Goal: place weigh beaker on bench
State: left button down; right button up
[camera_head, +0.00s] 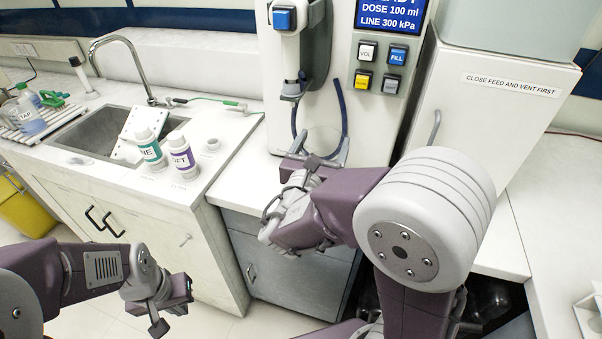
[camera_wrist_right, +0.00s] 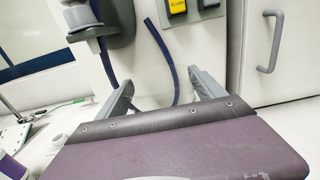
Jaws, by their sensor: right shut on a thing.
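My right gripper (camera_head: 320,148) is in front of the dispenser, over the worktop below it. Its two fingers stand apart around a faint, clear round outline, which looks like the weigh beaker (camera_head: 322,137). In the right wrist view the fingers of the right gripper (camera_wrist_right: 160,92) show spread, and the clear beaker between them can hardly be made out. The white bench top (camera_head: 236,184) lies under and left of the gripper. My left gripper (camera_head: 172,307) hangs low at the lower left, in front of the sink cabinet, with its fingers apart and empty.
The dispenser panel (camera_head: 378,70) with buttons and a blue hose (camera_head: 340,105) stands behind the right gripper. Two labelled bottles, one green (camera_head: 149,150) and one purple (camera_head: 183,157), stand beside the sink (camera_head: 85,130). A white cabinet (camera_head: 490,120) closes off the right.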

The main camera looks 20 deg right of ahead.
pick_arm(q)
jog(key=shift+w+f+b, duration=0.2)
jog(key=shift+f+b, duration=0.3)
jog(key=shift+f, duration=0.25)
pick_arm(e)
jog(key=w+a+f, duration=0.5)
jog(key=w+f, duration=0.2)
jog(key=f, duration=0.2)
jog(key=shift+w+f, duration=0.3)
jog(key=shift+w, duration=0.1)
pick_arm(q)
jog(key=shift+f, duration=0.1)
pick_arm(e)
jog(key=shift+f, duration=0.1)
jog(key=o, duration=2)
jog(key=v, duration=1.2)
